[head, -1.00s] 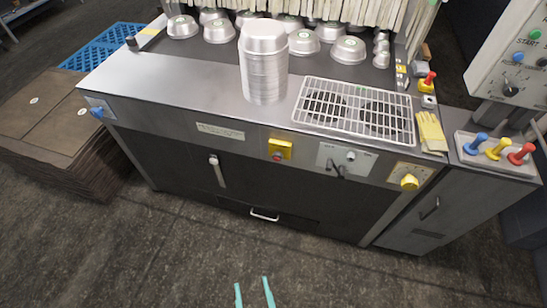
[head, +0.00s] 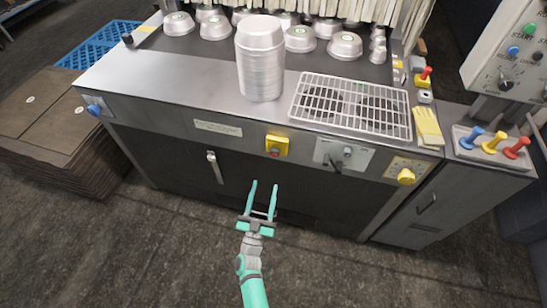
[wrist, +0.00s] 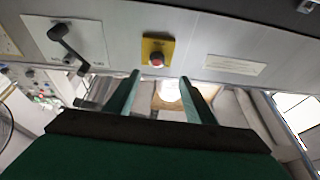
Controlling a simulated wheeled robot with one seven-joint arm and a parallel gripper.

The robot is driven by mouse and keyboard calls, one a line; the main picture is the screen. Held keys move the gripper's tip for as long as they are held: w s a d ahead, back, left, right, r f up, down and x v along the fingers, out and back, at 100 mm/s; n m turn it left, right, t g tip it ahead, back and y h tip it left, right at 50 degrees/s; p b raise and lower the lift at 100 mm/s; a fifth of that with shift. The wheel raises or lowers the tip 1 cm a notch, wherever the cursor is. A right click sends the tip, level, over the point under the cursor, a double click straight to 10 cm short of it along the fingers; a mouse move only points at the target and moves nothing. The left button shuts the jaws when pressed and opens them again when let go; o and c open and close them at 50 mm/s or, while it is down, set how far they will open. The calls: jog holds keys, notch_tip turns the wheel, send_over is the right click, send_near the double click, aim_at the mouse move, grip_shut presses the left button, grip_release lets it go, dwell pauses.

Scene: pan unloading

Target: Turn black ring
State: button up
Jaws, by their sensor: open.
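I cannot make out a plain black ring. A black lever with a round black hub (wrist: 57,32) is on a white plate at upper left in the wrist view. It also shows on the cabinet front in the head view (head: 335,163). A dark rotary knob (head: 504,85) is on the grey control box at far right. My gripper (head: 264,185) is open and empty in front of the cabinet, below the red button on the yellow plate (head: 277,145) and left of the lever. In the wrist view its fingers (wrist: 160,77) point toward that button, apart from it.
The steel counter (head: 180,90) holds a tall stack of pans (head: 260,65), a wire rack (head: 350,105) and a yellow glove (head: 428,127). A yellow knob (head: 406,176) is at the front right. A vertical handle (head: 214,166) is left of my gripper. The floor in front is open.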

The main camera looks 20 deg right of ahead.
aim_at(275, 152)
jog(key=x, duration=1.3)
jog(key=shift+d+f+h, duration=0.15)
jog(key=shift+d+h, duration=0.15)
jog(key=shift+h, duration=0.1)
jog(key=shift+s, duration=0.1)
